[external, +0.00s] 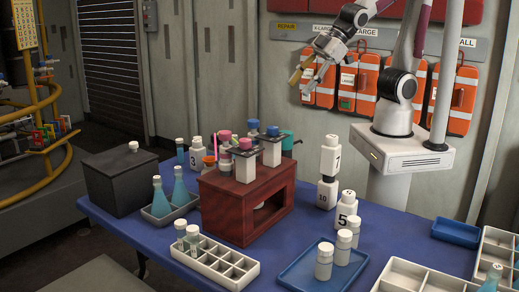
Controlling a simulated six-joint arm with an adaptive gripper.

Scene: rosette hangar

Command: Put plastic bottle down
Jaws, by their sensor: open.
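My gripper (309,80) is raised high above the back of the blue table, in front of the orange vests. Its fingers are spread and no bottle shows between them. White plastic bottles with numbers stand below it. The bottle marked 7 (331,157) sits upright on top of the bottle marked 10 (327,195). The bottle marked 5 (347,212) stands to the front right of them. The bottle marked 3 (197,156) stands at the back left, partly hidden by other items. I cannot tell which bottle the task names.
A dark red wooden box (226,213) carries racks with capped bottles. A black box (116,183) and blue flasks (179,187) are at left. A white compartment tray (214,265), a blue tray (297,276) and more trays line the front and right. The blue table (395,225) has clear room right of bottle 5.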

